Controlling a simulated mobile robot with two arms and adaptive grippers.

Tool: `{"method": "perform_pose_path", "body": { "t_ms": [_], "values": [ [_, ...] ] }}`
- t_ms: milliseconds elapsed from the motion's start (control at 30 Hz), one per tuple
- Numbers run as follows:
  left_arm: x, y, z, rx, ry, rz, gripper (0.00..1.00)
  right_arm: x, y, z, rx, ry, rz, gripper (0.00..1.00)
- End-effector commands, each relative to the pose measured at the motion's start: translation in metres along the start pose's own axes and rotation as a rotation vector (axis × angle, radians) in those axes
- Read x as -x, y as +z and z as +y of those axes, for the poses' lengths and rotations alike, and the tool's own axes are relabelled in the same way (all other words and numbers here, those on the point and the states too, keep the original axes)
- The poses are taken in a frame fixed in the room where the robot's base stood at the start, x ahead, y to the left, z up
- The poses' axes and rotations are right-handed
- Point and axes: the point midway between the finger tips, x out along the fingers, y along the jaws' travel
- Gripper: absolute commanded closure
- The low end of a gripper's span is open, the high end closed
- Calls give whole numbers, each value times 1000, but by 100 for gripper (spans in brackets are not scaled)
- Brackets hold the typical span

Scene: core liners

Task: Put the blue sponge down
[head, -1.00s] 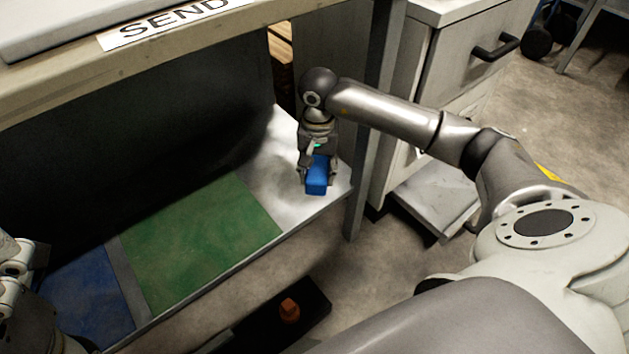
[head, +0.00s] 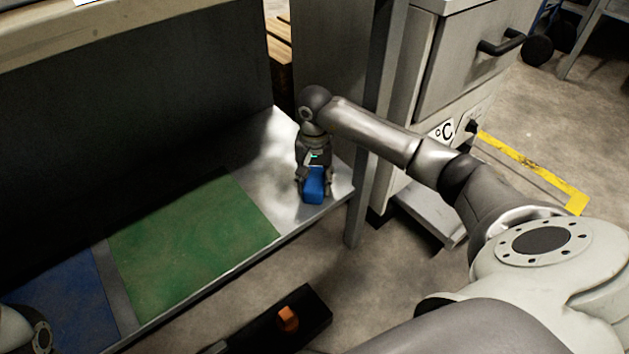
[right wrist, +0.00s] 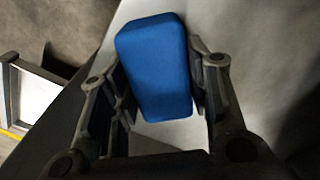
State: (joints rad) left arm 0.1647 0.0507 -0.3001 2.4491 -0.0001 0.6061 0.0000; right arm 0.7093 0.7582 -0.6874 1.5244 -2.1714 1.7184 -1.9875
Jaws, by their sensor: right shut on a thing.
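The blue sponge (head: 314,186) is at the right end of the grey metal shelf (head: 268,145). My right gripper (head: 314,180) is shut on it, with a finger on each side. In the right wrist view the sponge (right wrist: 155,65) sits between the two fingers of the gripper (right wrist: 160,100), over a pale surface. I cannot tell whether the sponge touches the shelf or is just above it. My left arm shows only in part at the lower left of the head view, and its gripper is out of the picture.
A green mat (head: 190,240) and a blue mat (head: 65,300) lie on the shelf to the left. A metal post (head: 362,190) stands just right of the sponge. A black tray (head: 312,318) with an orange block (head: 288,319) is below. A drawer cabinet (head: 455,70) stands at the right.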

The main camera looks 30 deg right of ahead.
Motion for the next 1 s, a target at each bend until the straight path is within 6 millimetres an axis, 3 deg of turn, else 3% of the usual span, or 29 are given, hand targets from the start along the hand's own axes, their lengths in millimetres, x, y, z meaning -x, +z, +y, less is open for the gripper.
{"method": "perform_pose_path", "body": {
  "t_ms": [200,233,400,767,867,1000],
  "values": [
    [1,0,0,-1,2,4,0,-4,0,0,0,0,0,79],
    [-1,0,0,-1,3,5,0,-3,0,0,-1,0,0,53],
    [-1,0,0,0,2,4,0,-3,0,0,0,0,0,34],
    [-3,-1,0,0,2,7,0,0,0,0,0,-1,0,34],
    [-7,-2,0,0,0,13,0,10,0,0,0,-1,2,34],
    [5,6,-3,6,-17,-51,0,33,-1,0,-1,0,3,34]
  ]
}}
